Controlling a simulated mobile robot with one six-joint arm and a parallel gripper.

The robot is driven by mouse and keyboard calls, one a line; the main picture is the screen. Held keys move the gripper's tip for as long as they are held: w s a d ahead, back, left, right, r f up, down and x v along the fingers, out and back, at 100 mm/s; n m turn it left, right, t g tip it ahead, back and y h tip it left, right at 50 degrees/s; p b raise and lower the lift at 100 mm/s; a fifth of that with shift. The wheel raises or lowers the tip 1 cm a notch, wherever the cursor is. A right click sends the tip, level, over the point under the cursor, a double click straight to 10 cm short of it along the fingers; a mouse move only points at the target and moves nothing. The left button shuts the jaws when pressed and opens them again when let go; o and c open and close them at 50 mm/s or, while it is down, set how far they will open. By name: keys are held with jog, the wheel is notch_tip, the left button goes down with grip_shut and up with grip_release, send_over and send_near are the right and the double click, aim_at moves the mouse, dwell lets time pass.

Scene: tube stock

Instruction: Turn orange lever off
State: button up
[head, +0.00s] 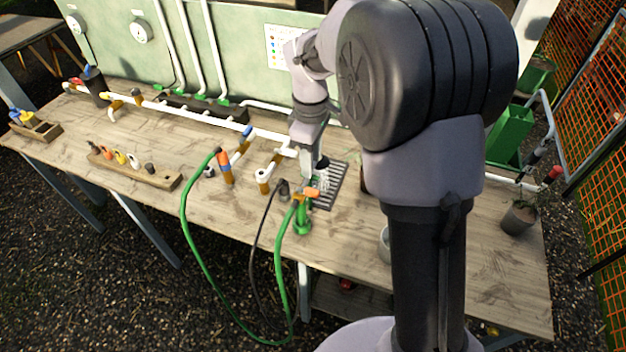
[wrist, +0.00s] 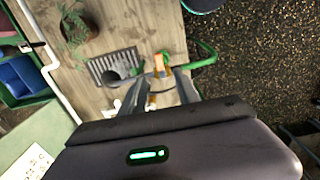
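An orange lever (head: 306,193) sits on top of a green fitting (head: 302,220) with a green hose, near the table's front edge. My gripper (head: 318,168) hangs just above and behind this lever, pointing down. In the wrist view my gripper (wrist: 160,78) has its two fingers apart. The orange lever (wrist: 159,63) shows in line with the gap between the fingertips. I cannot tell whether either finger touches it. Another orange part (head: 224,165) stands on a brown valve post to the left, with the other end of the green hose at it.
A dark slotted grate (head: 330,188) lies beside the lever, with a grey cup-like piece (wrist: 115,73) on it. White pipes (head: 220,121) run along the table behind. A wooden block with several knobs (head: 150,175) is at left. A potted plant (head: 519,217) stands at right.

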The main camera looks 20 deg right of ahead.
aim_at(312, 190)
notch_tip(312, 190, down, 10)
jog(key=shift+d+f+b, duration=0.15)
jog(key=shift+f+b, duration=0.05)
jog(key=shift+b, duration=0.85)
jog(key=shift+c, duration=0.2)
grip_shut()
